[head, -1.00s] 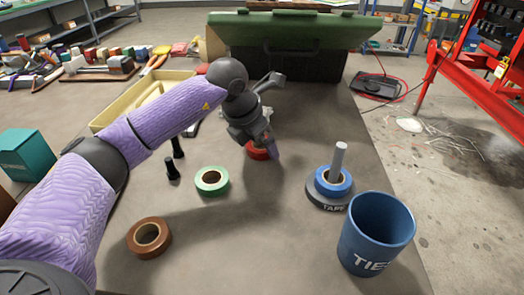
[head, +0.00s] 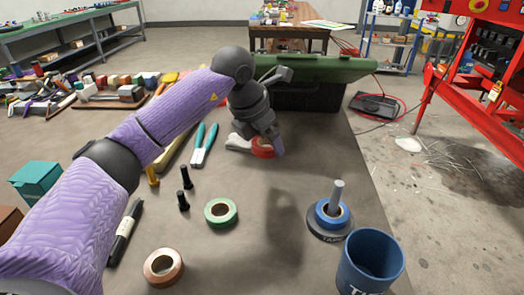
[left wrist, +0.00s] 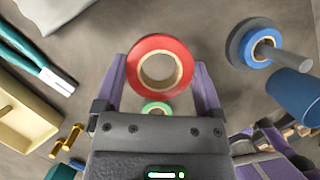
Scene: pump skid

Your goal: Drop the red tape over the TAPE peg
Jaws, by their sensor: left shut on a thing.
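The red tape (head: 262,151) is a ring held in my left gripper (head: 268,146). In the left wrist view the red tape (left wrist: 160,67) sits between the two purple fingers, hole facing the camera. It appears raised off the bench. The TAPE peg (head: 337,195) is a grey post upright on a round base marked TAPE, to the right of and nearer than the gripper. A blue tape roll (head: 332,214) is around the post's foot. The peg (left wrist: 266,48) also shows in the left wrist view, right of the held tape. My right gripper is not in view.
A green tape roll (head: 221,212) and a copper-brown roll (head: 163,267) lie on the bench. A blue TIES cup (head: 370,265) stands close in front of the peg. A green-lidded case (head: 310,80) stands behind.

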